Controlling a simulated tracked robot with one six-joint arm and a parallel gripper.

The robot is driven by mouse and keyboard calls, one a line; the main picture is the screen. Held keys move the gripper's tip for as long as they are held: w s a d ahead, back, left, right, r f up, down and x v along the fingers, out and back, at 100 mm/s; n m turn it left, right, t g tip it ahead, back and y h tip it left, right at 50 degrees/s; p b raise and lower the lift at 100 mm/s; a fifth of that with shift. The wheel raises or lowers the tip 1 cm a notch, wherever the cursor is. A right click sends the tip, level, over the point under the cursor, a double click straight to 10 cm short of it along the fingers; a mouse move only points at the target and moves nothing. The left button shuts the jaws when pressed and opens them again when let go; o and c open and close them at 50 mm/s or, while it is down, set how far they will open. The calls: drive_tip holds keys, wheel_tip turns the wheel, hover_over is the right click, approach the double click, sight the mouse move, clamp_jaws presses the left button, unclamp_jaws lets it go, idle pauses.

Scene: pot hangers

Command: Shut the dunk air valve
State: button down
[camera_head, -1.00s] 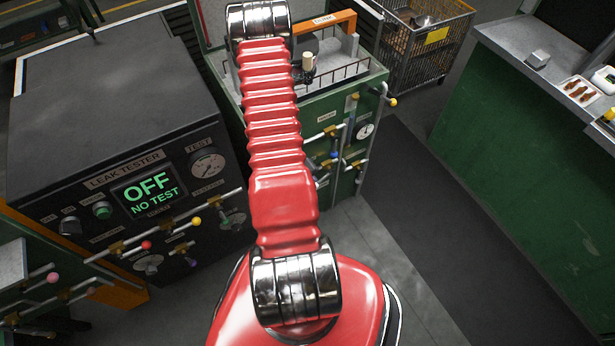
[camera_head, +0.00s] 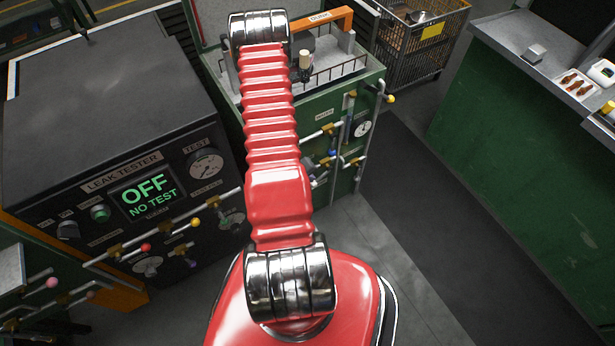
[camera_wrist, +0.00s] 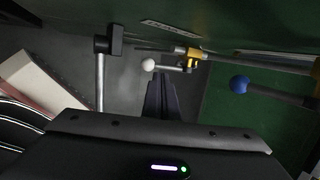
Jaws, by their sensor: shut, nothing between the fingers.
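A blue ball knob (camera_wrist: 239,84) is to the right. The head view hides my gripper behind the arm.
A black leak tester (camera_head: 110,110) reading OFF, NO TEST stands left, with several knobbed valves. A yellow-knobbed lever (camera_head: 390,99) sticks out at the tank's right corner. A wire basket (camera_head: 425,45) stands behind. A green counter (camera_head: 520,130) is right, with open floor between.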

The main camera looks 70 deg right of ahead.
sight(318, 179)
drive_tip(key=shift+x, duration=3.15)
